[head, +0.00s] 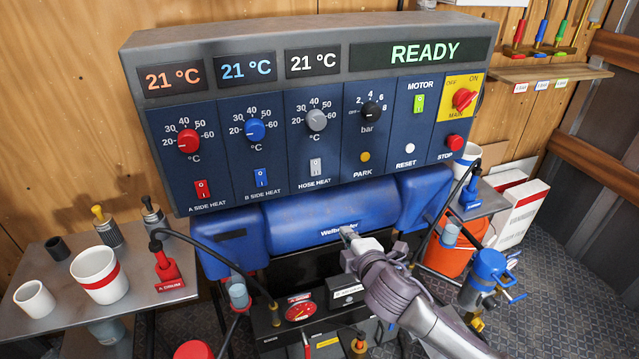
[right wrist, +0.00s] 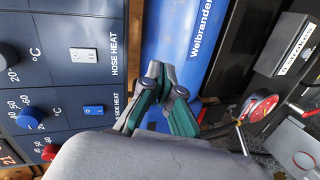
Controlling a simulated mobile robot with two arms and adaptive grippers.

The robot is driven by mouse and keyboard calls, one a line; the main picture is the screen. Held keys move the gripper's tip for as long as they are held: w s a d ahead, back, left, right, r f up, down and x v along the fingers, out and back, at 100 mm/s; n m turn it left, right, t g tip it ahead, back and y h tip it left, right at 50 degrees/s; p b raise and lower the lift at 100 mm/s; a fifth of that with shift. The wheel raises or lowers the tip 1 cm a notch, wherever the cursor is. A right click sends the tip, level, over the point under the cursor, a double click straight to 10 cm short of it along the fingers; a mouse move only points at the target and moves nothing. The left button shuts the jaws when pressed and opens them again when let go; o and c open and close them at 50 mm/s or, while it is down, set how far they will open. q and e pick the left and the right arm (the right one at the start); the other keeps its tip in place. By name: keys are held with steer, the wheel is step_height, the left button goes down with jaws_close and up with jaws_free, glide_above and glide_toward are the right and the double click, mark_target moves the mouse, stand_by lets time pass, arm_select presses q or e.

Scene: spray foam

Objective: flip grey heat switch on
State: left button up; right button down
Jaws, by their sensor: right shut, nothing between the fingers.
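The grey hose heat switch (head: 315,167) is on the blue control panel (head: 275,150), below the grey knob (head: 316,120). The switch also shows in the right wrist view (right wrist: 83,55), upper left, with the panel turned sideways there. My right gripper (head: 347,231) is shut and empty. It is below and slightly right of the switch, in front of the blue machine body, apart from the panel. Its green and grey fingers (right wrist: 163,78) show in the right wrist view. My left gripper is not in view.
The red A side switch (head: 200,189) and blue B side switch (head: 261,177) sit left of the grey one. The displays read 21 °C and READY. A side table (head: 60,297) with cups stands at left. An orange bucket (head: 462,250) stands at right.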

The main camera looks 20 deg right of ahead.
mark_target(316, 173)
step_height(316, 173, up, 10)
steer(key=s+a+n+t, duration=0.2)
steer(key=shift+a+y, duration=0.2)
steer(key=shift+y, duration=0.2)
steer(key=shift+f, duration=0.1)
steer(key=w, duration=0.4)
steer(key=w+f+p, duration=0.1)
steer(key=w, duration=0.4)
steer(key=w+p, duration=0.1)
steer(key=w, duration=0.3)
steer(key=shift+w+a+f, duration=0.2)
steer(key=shift+w+f, duration=0.05)
steer(key=shift+f, duration=0.1)
steer(key=shift+w, duration=0.15)
steer(key=shift+w+f+t+b, duration=0.1)
steer(key=shift+f+t+b, duration=0.25)
steer(key=shift+b, duration=0.3)
steer(key=shift+r, duration=0.25)
